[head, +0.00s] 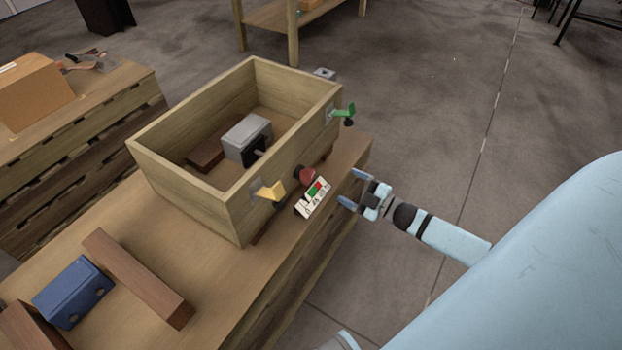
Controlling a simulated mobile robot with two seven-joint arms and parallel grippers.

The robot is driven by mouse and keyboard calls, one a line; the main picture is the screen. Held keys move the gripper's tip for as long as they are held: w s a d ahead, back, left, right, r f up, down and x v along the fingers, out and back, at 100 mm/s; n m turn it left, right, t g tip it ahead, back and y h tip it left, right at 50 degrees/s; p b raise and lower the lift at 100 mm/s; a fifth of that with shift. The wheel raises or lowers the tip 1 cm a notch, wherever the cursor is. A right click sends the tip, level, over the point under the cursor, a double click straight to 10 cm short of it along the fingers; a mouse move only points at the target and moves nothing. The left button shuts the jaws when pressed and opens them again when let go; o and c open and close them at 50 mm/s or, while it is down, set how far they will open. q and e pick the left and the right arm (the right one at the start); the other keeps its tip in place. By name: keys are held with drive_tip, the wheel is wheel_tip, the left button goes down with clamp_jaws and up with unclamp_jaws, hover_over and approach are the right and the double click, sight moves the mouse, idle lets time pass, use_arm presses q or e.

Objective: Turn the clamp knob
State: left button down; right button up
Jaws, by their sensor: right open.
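A wooden box (188,190) stands on the pallet table. A round red knob (305,175) shows low on its near right side, beside a white panel (312,198) with red and green patches; I cannot tell whether this is the clamp knob. A yellow handle (271,191) with a dark part below and a green handle (345,112) also stick out from that side. My right gripper (355,189) is open and empty, to the right of the red knob and panel and apart from them. My left gripper is not in view.
Inside the box lie a grey metal block (247,137) with a black part and a brown block (206,154). A blue block (72,292) and a brown bar (137,277) lie on the table (180,236). Open floor lies to the right.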

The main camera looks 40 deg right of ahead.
sight(311, 178)
drive_tip(key=w+a+m+b, duration=0.1)
drive_tip(key=w+m+b, duration=0.1)
drive_tip(key=w+m, duration=0.1)
drive_tip(key=w+a+f+m+b, duration=0.1)
drive_tip(key=w+a+m+b, duration=0.1)
drive_tip(key=w+m+b, duration=0.1)
drive_tip(key=w+a+f+m+g+b, duration=0.1)
drive_tip(key=w+a+m+b, duration=0.1)
drive_tip(key=w+m+b, duration=0.1)
drive_tip(key=shift+w+a+f, duration=0.2)
drive_tip(key=shift+w+a, duration=0.05)
drive_tip(key=shift+w, duration=0.25)
drive_tip(key=shift+x, duration=0.85)
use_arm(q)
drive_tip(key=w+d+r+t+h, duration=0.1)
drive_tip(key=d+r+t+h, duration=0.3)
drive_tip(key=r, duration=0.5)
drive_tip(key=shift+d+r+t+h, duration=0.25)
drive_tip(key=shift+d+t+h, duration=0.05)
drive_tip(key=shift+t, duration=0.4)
use_arm(e)
drive_tip(key=shift+s, duration=0.1)
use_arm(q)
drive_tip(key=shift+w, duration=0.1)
use_arm(e)
drive_tip(key=shift+r, duration=0.1)
drive_tip(key=c, duration=0.9)
